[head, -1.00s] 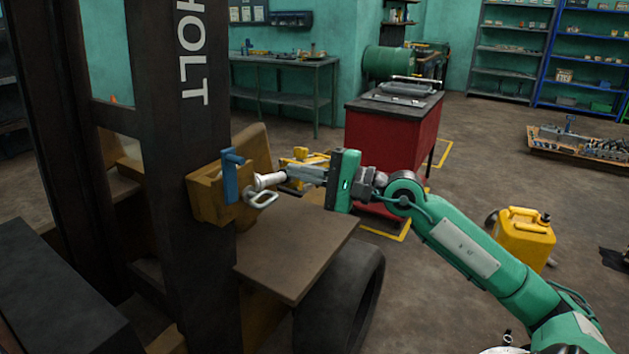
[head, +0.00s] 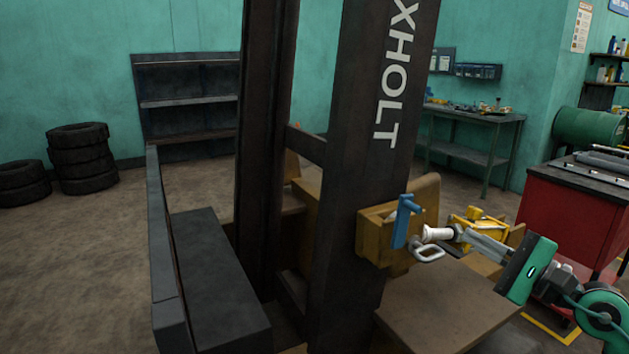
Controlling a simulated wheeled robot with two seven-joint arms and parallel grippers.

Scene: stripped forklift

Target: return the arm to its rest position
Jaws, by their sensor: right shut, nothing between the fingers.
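My right arm (head: 603,310) comes in at the lower right. Its green gripper (head: 468,236) reaches left toward the forklift's side, with the fingers together and nothing visible between them. The fingertips are close to a white cylinder (head: 438,233) with a pale loop handle (head: 428,251) under it; I cannot tell whether they touch. A blue lever (head: 403,221) stands just left of the cylinder, on a tan block (head: 374,236) beside the forklift mast (head: 372,130). My left gripper is not in view.
A yellow item (head: 482,216) shows behind the fingers. A flat brown plate (head: 450,305) lies below the gripper. A red cabinet (head: 565,215) stands at the right, a workbench (head: 475,117) behind. Tyres (head: 80,160) are stacked at the far left, with open floor before them.

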